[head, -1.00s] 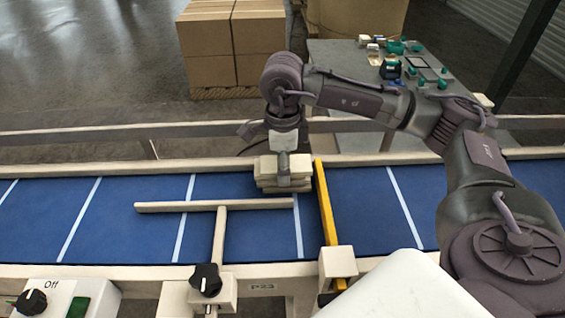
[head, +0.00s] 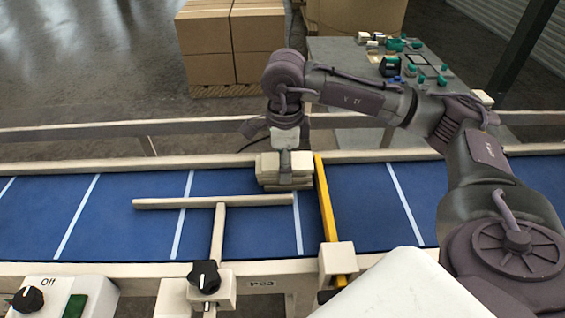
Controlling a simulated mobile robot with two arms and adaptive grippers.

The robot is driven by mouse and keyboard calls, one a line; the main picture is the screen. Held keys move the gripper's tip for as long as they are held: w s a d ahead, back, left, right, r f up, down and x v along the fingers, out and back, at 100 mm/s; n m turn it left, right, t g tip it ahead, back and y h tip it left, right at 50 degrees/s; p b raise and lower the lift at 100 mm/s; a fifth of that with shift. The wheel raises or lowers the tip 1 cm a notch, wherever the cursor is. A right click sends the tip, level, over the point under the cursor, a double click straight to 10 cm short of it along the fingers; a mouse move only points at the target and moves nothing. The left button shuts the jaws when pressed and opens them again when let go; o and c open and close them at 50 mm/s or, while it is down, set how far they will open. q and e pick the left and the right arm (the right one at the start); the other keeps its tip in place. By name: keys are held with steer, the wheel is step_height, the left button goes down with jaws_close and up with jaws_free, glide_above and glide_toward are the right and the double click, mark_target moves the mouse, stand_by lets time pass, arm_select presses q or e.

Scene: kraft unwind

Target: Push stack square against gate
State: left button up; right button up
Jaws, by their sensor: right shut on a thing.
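The stack of flat, pale beige pieces (head: 268,172) sits on the blue conveyor belt, just left of the yellow gate bar (head: 326,200). Its right side is very close to the gate; I cannot tell whether they touch. The layers look slightly uneven at the left edge. My right gripper (head: 286,165) points down at the stack and is shut on it; its fingertips are hard to make out against the pale pieces. My left gripper is not in view.
A beige T-shaped bar (head: 215,202) lies across the belt in front of the stack. A black knob (head: 204,277) and a switch box marked Off (head: 52,298) are at the near edge. A rail (head: 90,167) runs behind the belt. Boxes (head: 232,45) stand beyond.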

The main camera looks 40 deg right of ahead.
steer(key=shift+s+d+b, duration=0.3)
steer(key=shift+s+d, duration=0.1)
steer(key=shift+d, duration=0.3)
stand_by(1.6)
steer(key=shift+a+f+b, duration=0.1)
steer(key=shift+b, duration=0.2)
stand_by(0.5)
steer(key=o, duration=1.4)
steer(key=shift+c, duration=0.2)
steer(key=shift+w, duration=0.1)
step_height(320, 180, up, 12)
